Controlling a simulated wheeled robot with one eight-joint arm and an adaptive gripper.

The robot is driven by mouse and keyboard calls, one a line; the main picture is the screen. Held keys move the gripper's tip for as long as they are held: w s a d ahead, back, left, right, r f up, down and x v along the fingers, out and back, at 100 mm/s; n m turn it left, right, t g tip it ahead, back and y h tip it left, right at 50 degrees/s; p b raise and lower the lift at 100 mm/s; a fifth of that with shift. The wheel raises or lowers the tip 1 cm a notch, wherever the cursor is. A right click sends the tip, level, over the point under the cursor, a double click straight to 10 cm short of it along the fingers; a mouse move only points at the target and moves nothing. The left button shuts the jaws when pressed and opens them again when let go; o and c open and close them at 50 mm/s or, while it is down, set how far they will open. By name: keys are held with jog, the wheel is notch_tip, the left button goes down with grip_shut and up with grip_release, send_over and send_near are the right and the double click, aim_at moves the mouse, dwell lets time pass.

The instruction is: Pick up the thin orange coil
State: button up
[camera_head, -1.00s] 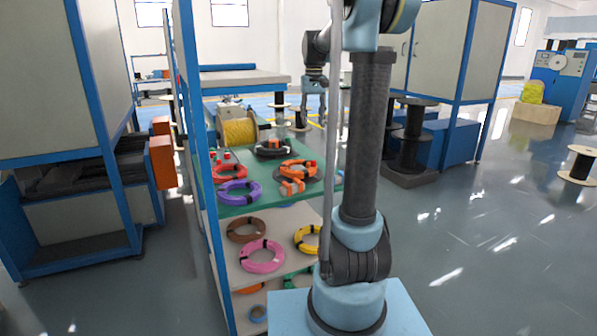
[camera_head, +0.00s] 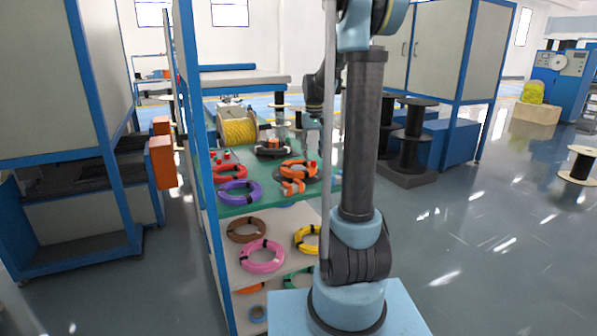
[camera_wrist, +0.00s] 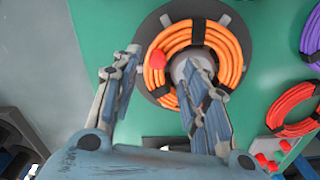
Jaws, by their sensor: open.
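An orange coil (camera_head: 311,167) with dark bands lies on a dark round base on the green upper shelf (camera_head: 229,210). In the wrist view the orange coil (camera_wrist: 234,62) fills the upper middle, with a grey hub in its centre. The right finger covers part of the coil and hub. In the head view my gripper is partly hidden behind my own arm above the shelf's right side.
A yellow spool (camera_head: 239,131) stands behind. Brown (camera_head: 246,236), pink (camera_head: 261,268) and yellow coils (camera_head: 307,246) lie on the shelf below. A blue post (camera_head: 196,130) stands at left.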

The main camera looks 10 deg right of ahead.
aim_at(313, 161)
jog(key=shift+s+d+f, duration=0.1)
jog(key=shift+f, duration=1.9)
grip_shut()
